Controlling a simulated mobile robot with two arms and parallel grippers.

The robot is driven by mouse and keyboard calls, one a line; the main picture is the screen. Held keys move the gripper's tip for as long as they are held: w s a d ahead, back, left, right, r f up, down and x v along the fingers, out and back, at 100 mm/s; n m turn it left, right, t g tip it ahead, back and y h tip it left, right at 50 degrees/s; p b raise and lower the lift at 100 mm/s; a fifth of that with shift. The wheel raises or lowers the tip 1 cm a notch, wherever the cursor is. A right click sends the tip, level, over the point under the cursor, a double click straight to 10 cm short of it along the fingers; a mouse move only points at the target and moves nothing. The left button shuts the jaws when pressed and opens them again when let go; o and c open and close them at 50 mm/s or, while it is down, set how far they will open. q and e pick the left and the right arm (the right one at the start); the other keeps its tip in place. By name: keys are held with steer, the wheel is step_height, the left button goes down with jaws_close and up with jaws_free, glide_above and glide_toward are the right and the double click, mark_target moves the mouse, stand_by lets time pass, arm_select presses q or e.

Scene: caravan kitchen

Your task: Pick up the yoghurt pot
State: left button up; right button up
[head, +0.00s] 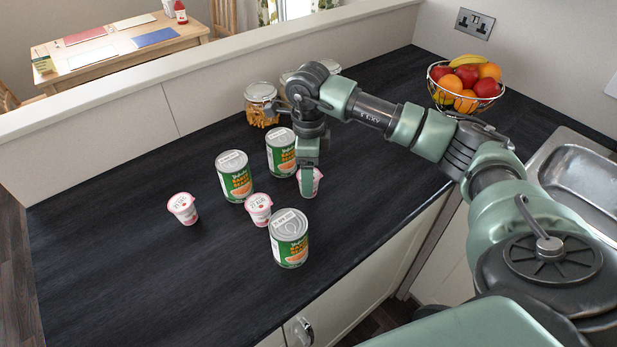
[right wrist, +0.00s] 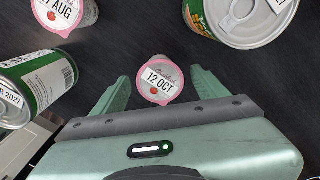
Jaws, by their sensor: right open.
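Three small white yoghurt pots with pink rims stand upright on the dark worktop. In the head view one pot (head: 183,208) is at the left, one (head: 258,209) is in the middle between cans, and one (head: 317,182) is partly hidden behind my right gripper (head: 308,188). In the right wrist view the pot with the lid reading "12 OCT" (right wrist: 160,80) lies between the tips of my open right gripper (right wrist: 160,88), with dark gaps on both sides. Another pot (right wrist: 65,14) shows at the top left there. My left gripper is out of view.
Green-labelled cans stand close by: one behind (head: 281,152), one left (head: 234,176) and one in front (head: 289,238). Glass jars (head: 261,104) stand behind. A fruit bowl (head: 440,97) and sink (head: 580,178) are right. The left worktop is clear.

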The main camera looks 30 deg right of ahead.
steer(key=shift+f, duration=0.75)
steer(key=c, duration=1.4)
steer(key=shift+r, duration=0.1)
steer(key=shift+c, duration=0.3)
steer(key=shift+r, duration=0.1)
